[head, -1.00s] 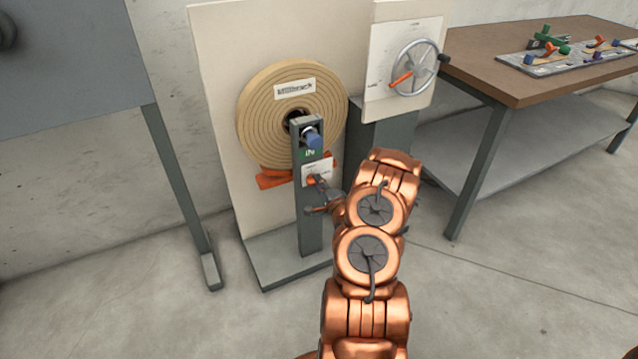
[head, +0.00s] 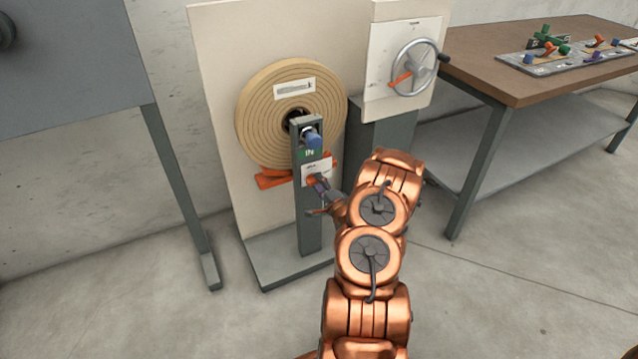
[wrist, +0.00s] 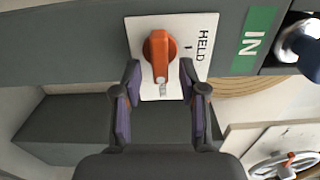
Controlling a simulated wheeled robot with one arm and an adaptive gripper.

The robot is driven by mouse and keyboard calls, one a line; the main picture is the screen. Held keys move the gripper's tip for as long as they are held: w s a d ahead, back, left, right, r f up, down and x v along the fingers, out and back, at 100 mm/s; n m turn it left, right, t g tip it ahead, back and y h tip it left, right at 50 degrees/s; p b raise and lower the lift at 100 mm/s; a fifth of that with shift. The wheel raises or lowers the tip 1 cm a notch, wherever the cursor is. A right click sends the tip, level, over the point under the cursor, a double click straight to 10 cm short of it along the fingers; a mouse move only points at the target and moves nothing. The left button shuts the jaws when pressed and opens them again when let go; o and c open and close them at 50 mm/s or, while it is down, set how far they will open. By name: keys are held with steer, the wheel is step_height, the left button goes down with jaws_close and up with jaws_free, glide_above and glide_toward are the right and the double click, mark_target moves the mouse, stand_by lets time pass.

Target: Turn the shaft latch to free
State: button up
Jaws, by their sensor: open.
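The shaft latch is an orange knob (wrist: 160,57) on a white plate (wrist: 198,62) fixed to the grey post (head: 309,226). The plate reads "HELD" beside a short mark in the wrist view; other lettering is hidden or unreadable. The knob's pale-tipped end points down in that view, towards my gripper. My gripper (wrist: 161,88) is open, with its purple-padded fingers to either side of the knob's lower end and apart from it. In the head view the knob (head: 312,180) shows just beyond my gripper, partly covered.
A blue knob (head: 313,140) sits above a green "IN" label (head: 310,153) on the same post. The tan roll (head: 258,120) is behind it. A handwheel (head: 432,58) is to the right, and a workbench (head: 540,75) stands farther right.

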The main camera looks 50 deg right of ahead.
steer(key=v, duration=1.1)
steer(key=shift+s, duration=0.1)
stand_by(0.5)
steer(key=w+a+r+n+g+y, duration=0.35)
steer(key=w+a+n+g, duration=0.4)
steer(key=a+n, duration=0.3)
steer(key=s+a+r+n+g, duration=0.2)
steer(key=a+r+n+g, duration=0.1)
steer(key=a+r, duration=0.15)
steer(key=s+a+r+n+g+y, duration=0.1)
steer(key=s+a+r+n+g, duration=0.35)
steer(key=s+a+r, duration=0.65)
steer(key=s+a+r+n+g+y, duration=0.1)
steer(key=s+a+r+n+g, duration=0.35)
steer(key=s+a, duration=1.3)
steer(key=s+d+r+p, duration=0.1)
steer(key=r+p, duration=1)
steer(key=r, duration=0.1)
steer(key=s+d+r+p, duration=0.1)
steer(key=s+r+p, duration=0.1)
steer(key=r+p, duration=1)
steer(key=shift+s+d+r+m+t, duration=0.25)
steer(key=shift+s+r+m+t, duration=0.1)
steer(key=shift+r, duration=0.2)
